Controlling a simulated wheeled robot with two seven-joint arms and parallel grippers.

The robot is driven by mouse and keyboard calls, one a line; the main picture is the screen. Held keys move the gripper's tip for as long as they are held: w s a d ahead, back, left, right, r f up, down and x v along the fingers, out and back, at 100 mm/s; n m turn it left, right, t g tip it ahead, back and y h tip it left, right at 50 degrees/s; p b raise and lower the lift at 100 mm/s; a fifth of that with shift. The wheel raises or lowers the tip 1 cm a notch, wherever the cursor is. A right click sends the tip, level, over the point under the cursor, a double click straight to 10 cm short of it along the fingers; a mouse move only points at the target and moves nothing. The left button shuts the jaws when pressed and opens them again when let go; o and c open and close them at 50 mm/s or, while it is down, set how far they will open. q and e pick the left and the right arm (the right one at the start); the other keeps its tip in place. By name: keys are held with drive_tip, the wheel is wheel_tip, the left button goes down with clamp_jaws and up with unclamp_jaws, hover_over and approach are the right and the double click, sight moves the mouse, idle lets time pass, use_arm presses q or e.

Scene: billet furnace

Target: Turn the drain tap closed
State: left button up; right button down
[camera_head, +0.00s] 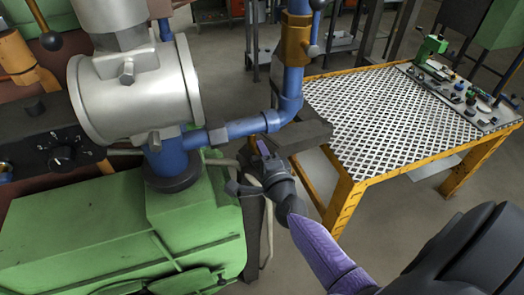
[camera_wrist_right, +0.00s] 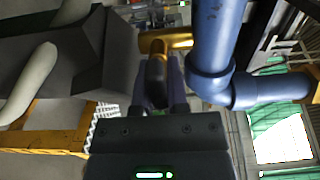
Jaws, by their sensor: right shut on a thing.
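My right gripper (camera_head: 262,150) reaches up from the lower right in the head view, its fingertips just under the blue pipe beside the green machine. In the right wrist view my right gripper (camera_wrist_right: 158,92) is shut on a dark tap handle (camera_wrist_right: 156,72). A brass-coloured tap body (camera_wrist_right: 172,38) shows just beyond the handle, beside the blue pipe. In the head view the tap is mostly hidden by the pipe and my gripper, so its handle angle is hard to tell. My left gripper is not in view.
The blue pipe (camera_head: 245,127) runs from a grey cylinder housing (camera_head: 135,95) and turns upward past a brass valve (camera_head: 296,40). A dark grey block (camera_head: 302,137) sits close to my gripper. A yellow-framed table (camera_head: 385,125) stands at right. The green machine (camera_head: 90,230) fills the lower left.

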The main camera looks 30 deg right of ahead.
drive_tip(key=shift+f, duration=0.1)
drive_tip(key=c, duration=0.6)
unclamp_jaws()
drive_tip(key=shift+c, duration=0.2)
